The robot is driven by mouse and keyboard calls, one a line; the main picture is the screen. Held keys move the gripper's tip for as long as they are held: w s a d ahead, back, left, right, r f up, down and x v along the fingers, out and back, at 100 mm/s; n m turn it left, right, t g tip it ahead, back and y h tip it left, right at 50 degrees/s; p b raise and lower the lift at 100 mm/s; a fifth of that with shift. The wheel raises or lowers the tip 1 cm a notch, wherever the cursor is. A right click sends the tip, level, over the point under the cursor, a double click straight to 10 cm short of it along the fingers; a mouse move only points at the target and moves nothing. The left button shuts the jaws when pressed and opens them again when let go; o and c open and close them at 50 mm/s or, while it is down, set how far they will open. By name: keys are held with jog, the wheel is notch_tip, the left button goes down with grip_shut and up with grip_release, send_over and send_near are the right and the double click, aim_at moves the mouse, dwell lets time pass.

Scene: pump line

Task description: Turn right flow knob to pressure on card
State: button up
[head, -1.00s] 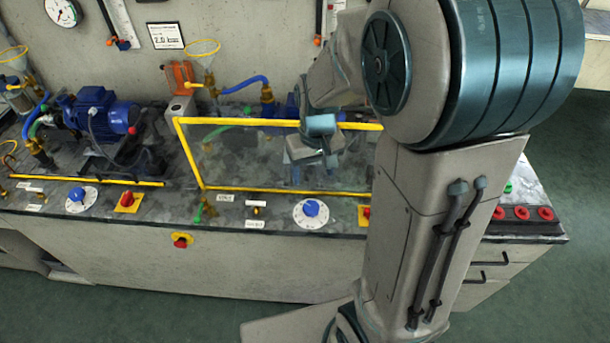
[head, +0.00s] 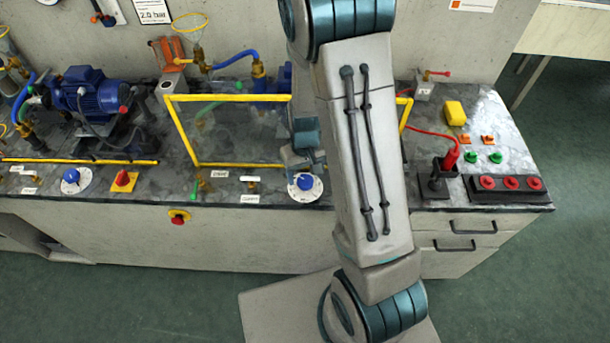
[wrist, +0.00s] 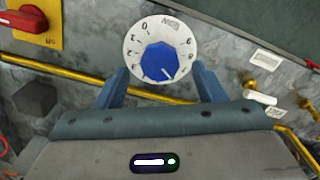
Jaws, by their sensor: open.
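The right flow knob (head: 305,182) is a blue knob on a white numbered dial at the bench's front edge. In the wrist view the knob (wrist: 159,62) sits between the two fingers of my gripper (wrist: 160,72). The fingers are open, one on each side, and I cannot tell whether they touch it. A white pointer mark on the knob faces the lower right of that view. In the head view my gripper (head: 303,165) is just behind the knob, partly covered by my arm. The card (head: 152,11) on the back wall appears to read 2.0 bar.
A yellow-framed clear guard (head: 230,164) stands behind the knob. A red-and-yellow switch (head: 123,181) and the left blue knob (head: 71,176) lie to the left. Red buttons (head: 510,183) and a yellow block (head: 455,113) are at the right. My arm hides the bench right of the knob.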

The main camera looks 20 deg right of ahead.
jog(key=shift+f, duration=1.1)
jog(key=shift+c, duration=0.3)
jog(key=c, duration=0.9)
jog(key=shift+m, duration=0.8)
jog(key=o, duration=1)
jog(key=shift+c, duration=0.2)
jog(key=shift+r, duration=0.15)
